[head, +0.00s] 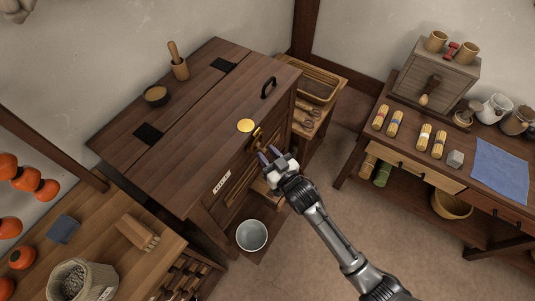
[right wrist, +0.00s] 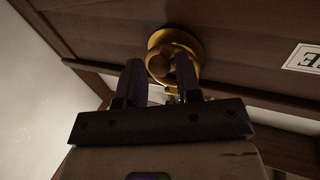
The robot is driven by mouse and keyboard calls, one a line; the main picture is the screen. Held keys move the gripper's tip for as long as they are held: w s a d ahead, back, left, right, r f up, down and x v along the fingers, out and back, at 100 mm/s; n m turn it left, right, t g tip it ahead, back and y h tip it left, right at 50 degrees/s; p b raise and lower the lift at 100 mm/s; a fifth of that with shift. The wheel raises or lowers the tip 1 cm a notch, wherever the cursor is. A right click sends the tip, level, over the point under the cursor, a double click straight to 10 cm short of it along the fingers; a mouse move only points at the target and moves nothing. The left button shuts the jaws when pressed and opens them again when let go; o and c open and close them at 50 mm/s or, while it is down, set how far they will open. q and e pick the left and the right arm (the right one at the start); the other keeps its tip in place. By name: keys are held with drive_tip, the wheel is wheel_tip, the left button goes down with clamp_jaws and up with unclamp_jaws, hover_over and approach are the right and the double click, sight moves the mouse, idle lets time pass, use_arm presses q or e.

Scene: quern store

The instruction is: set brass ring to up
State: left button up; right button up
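The brass ring (head: 257,138) is on the upper front face of the dark wooden cabinet (head: 190,85). In the right wrist view the brass ring (right wrist: 173,56) shows with a round brass backplate and a knob-like middle. My right gripper (head: 269,153) is in front of the cabinet's front, close to the ring. In the right wrist view its two dark fingers (right wrist: 158,72) stand apart, with the lower part of the ring between or just beyond them. Contact cannot be told. The fingers partly cover the ring. My left gripper is not in view.
A white label (head: 221,183) is on the front. A metal bucket (head: 252,235) stands below. A side table (head: 455,170) is at the right, with floor between.

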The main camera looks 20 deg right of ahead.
drive_tip(key=shift+c, duration=0.4)
clamp_jaws()
